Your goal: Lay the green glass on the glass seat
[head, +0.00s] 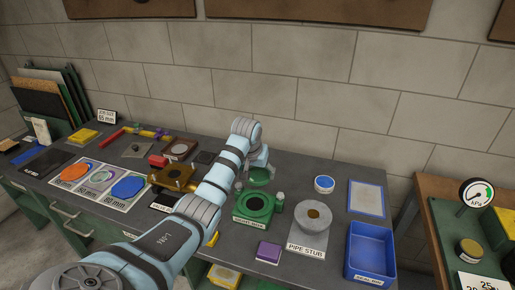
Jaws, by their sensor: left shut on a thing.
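My left gripper (260,169) reaches over the bench at the end of its light-blue arm and is shut on the green glass. The green glass (261,177) is a small green disc, partly hidden by the gripper, and it appears above and just behind the green body. The green body (268,213) with a dark round opening on top, which looks like the glass seat (254,203), stands on the bench with a label on its front. I cannot tell the exact gap between glass and seat. My right gripper is not in view.
A pipe stub (311,229), a blue bin (370,250), a purple block (268,252) and a round blue-rimmed tin (324,184) stand nearby. Small grey fittings (279,200) flank the green body. Coloured discs on cards (102,179) lie to the left. A brick wall is behind.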

